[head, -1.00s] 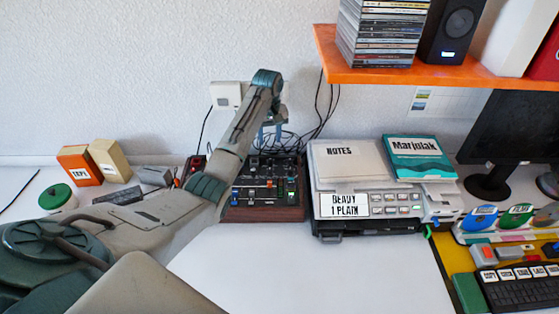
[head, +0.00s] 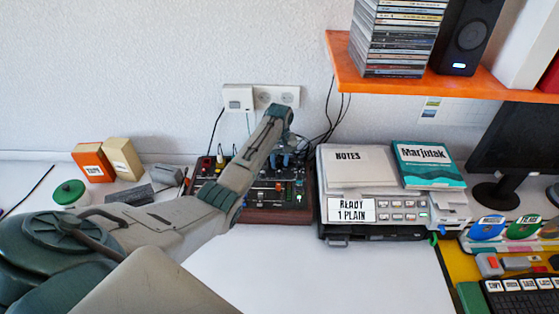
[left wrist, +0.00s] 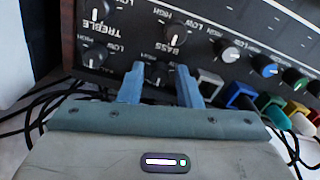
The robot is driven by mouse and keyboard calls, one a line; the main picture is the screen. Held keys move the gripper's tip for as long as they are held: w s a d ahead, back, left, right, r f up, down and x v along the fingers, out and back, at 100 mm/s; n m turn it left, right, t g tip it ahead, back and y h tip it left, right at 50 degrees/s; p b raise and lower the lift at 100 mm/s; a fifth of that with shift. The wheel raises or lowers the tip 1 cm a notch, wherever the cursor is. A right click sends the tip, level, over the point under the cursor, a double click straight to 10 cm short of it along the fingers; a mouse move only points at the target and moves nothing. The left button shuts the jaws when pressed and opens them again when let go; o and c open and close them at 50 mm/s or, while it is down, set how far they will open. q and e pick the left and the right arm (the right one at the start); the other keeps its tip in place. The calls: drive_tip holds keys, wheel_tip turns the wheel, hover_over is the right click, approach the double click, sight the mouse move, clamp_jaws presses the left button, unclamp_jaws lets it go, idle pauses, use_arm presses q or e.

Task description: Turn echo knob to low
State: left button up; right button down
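The dark mixer panel with wooden sides (head: 262,216) stands on the white table against the wall. In the left wrist view its black knobs have white pointers and HIGH and LOW marks. TREBLE and BASS labels are readable near an upper-left knob (left wrist: 95,12) and a middle knob (left wrist: 175,38); no ECHO label is readable. My left gripper (left wrist: 160,88) is open, its two blue-grey fingers apart at the panel. A dark knob (left wrist: 160,72) shows partly between the fingers; I cannot tell whether they touch it. In the head view the left gripper (head: 281,158) is over the mixer, partly hidden by the arm.
Coloured connectors (left wrist: 243,95) and black cables lie right of the fingers in the wrist view. An orange shelf (head: 400,85) overhangs at upper right. The front table is clear.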

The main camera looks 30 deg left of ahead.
use_arm(q)
clamp_jaws()
drive_tip(key=shift+r, duration=0.1)
drive_tip(key=shift+r+n+p, duration=0.1)
drive_tip(key=shift+n+p, duration=0.4)
drive_tip(key=shift+p, duration=0.2)
drive_tip(key=shift+n+p, duration=1)
drive_tip(key=shift+p, duration=0.05)
drive_tip(key=n+p, duration=0.2)
drive_tip(key=shift+n, duration=0.4)
drive_tip(key=shift+w+n+p, duration=0.1)
drive_tip(key=shift+n+p, duration=0.3)
drive_tip(key=shift+n, duration=0.4)
